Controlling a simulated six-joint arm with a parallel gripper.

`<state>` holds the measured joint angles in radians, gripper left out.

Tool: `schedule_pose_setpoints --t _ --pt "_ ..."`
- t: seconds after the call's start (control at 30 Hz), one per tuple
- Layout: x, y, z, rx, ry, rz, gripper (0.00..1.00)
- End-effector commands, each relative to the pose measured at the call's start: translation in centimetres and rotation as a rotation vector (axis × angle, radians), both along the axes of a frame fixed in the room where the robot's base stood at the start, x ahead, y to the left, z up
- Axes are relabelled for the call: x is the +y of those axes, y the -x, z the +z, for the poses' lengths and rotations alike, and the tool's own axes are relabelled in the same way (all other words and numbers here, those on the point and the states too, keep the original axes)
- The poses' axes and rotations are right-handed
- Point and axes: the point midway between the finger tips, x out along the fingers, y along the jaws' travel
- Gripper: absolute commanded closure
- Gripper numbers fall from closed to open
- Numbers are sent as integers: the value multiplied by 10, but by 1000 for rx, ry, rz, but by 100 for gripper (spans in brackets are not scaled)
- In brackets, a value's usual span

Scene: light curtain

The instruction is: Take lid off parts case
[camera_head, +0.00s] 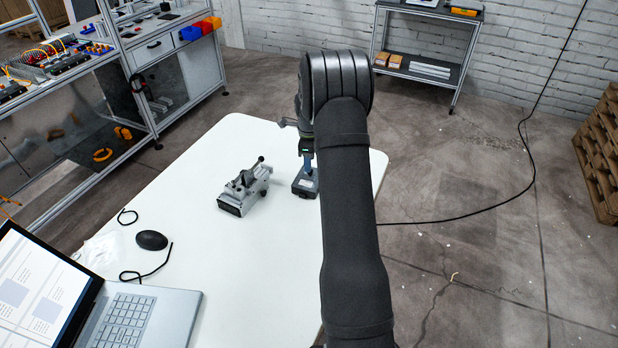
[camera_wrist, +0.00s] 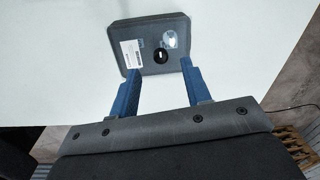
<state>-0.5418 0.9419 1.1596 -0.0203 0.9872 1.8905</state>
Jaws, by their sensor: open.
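The parts case (camera_head: 304,188) is a small dark grey box on the white table, below my gripper. In the wrist view, its grey top (camera_wrist: 146,27) carries a white label, a pale round sticker and a small black round spot. The lid appears to be on, but I cannot make out a seam. My gripper (camera_wrist: 160,68) is open, with blue fingers pointing at the case. The fingertips are at its near side corners in the wrist view; I cannot tell whether they touch it. In the head view, my gripper (camera_head: 307,163) is partly hidden by my arm.
A grey device with a black lever (camera_head: 243,192) stands left of the case. A laptop (camera_head: 140,315), black mouse (camera_head: 151,240) and cable pieces lie at the table's near left. The table (camera_head: 250,270) is clear in front of the case; its right edge is close.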

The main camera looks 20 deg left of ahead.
Motion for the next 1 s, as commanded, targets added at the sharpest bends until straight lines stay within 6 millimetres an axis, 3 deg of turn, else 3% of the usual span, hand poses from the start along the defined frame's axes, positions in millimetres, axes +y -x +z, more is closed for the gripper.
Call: schedule_pose_setpoints --t 0.27,0.5,0.57,0.73,1.0 --pt "0 -3 -41 0 1 0 56" --pt "0 -3 -45 -3 -1 0 56" --pt "0 -3 -44 -3 -1 0 64" --pt "0 -3 -44 -3 -1 0 97" --pt "0 -3 -44 -3 -1 0 100"
